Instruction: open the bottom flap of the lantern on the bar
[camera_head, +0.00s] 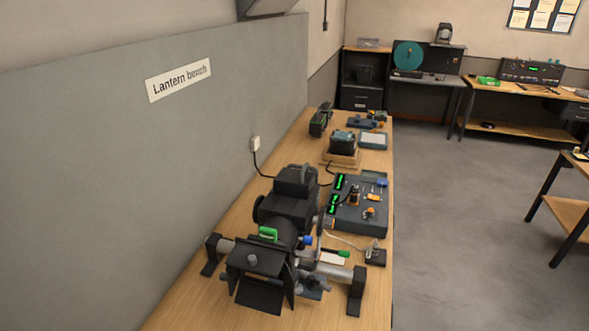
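A black lantern (287,208) is mounted on a grey bar (334,269) in the near part of the wooden bench. Its front faces toward me, with dark flaps around it. One dark panel (243,256) with a round grey knob is at the front. A lower dark flap (260,296) slants out below it, toward the bench top. I take this as the bottom flap; its exact angle is hard to tell. A green handle (268,234) sits above the front panel. Neither of my grippers is in view.
Black stands (357,290) hold the bar's ends. A control box (362,207) with green displays, a cable and a black block (375,257) are to the right. A grey partition (140,150) runs along the left. Open floor (455,230) lies right of the bench (185,305).

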